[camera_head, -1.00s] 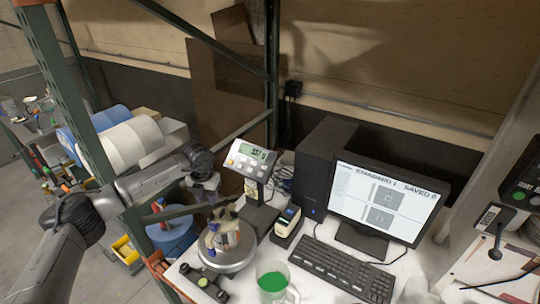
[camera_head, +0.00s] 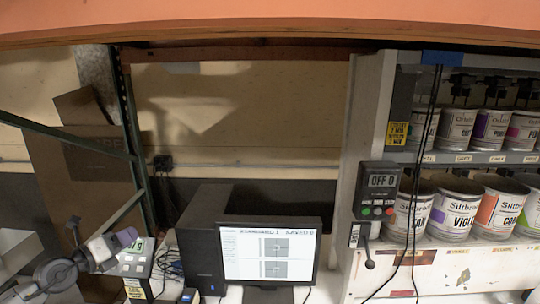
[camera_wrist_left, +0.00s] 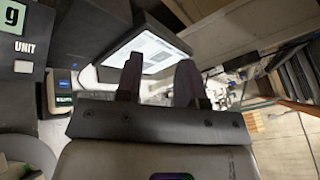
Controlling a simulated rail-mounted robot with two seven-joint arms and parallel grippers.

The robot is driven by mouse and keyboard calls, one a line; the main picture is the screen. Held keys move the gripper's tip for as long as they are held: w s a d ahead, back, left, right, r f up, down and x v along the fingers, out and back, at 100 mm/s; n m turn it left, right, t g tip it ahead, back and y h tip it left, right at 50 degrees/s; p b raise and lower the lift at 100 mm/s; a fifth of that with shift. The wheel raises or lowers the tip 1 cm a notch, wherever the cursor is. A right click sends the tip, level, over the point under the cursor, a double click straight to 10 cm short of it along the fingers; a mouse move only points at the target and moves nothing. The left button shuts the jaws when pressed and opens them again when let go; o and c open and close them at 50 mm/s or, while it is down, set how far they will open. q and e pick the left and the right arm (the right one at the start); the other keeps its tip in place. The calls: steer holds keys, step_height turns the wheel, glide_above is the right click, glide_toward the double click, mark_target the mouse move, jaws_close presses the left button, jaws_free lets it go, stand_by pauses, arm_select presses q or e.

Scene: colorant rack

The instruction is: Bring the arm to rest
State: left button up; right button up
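My left arm (camera_head: 62,272) comes in at the lower left of the head view, bent, with its wrist beside the scale's display (camera_head: 137,258). Its fingers are not clear there. In the left wrist view my left gripper (camera_wrist_left: 160,62) has its two dark fingers apart with nothing between them. The lit monitor (camera_wrist_left: 147,50) shows beyond the fingers. My right arm and gripper are in neither view.
The monitor (camera_head: 268,254) and black computer tower (camera_head: 203,243) stand right of my left arm. A rack of colorant cans (camera_head: 455,207) fills the right, with a control box (camera_head: 378,190) on its post. An orange beam (camera_head: 270,27) crosses the top.

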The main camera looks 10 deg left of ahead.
arm_select(q)
steer(key=s+d+r+n+t+y, duration=0.2)
steer(key=r+n+t+y, duration=0.2)
steer(key=r+n+y, duration=0.3)
steer(key=s+d+r+n+t+y, duration=0.1)
steer(key=s+r+n+t+y, duration=0.15)
steer(key=r+n+y, duration=0.4)
steer(key=s+d+f+n+g+h+p, duration=0.25)
steer(key=s+d+f+n+g, duration=0.35)
steer(key=s+d+f, duration=0.45)
steer(key=s+d+f+n+g+h+p, duration=0.2)
steer(key=s+d+f+n+g+h, duration=0.35)
steer(key=f, duration=0.85)
steer(key=s+d+f+n+g+p, duration=0.1)
steer(key=s+d+f+n+g, duration=0.1)
steer(key=s+f, duration=0.5)
steer(key=s+d+f+n+g+p, duration=0.2)
steer(key=s+d+f+g, duration=0.3)
steer(key=s, duration=0.9)
step_height(320, 180, down, 2)
steer(key=shift+s+d+f+g, duration=0.15)
steer(key=shift+d+g, duration=0.15)
steer(key=shift+d, duration=0.05)
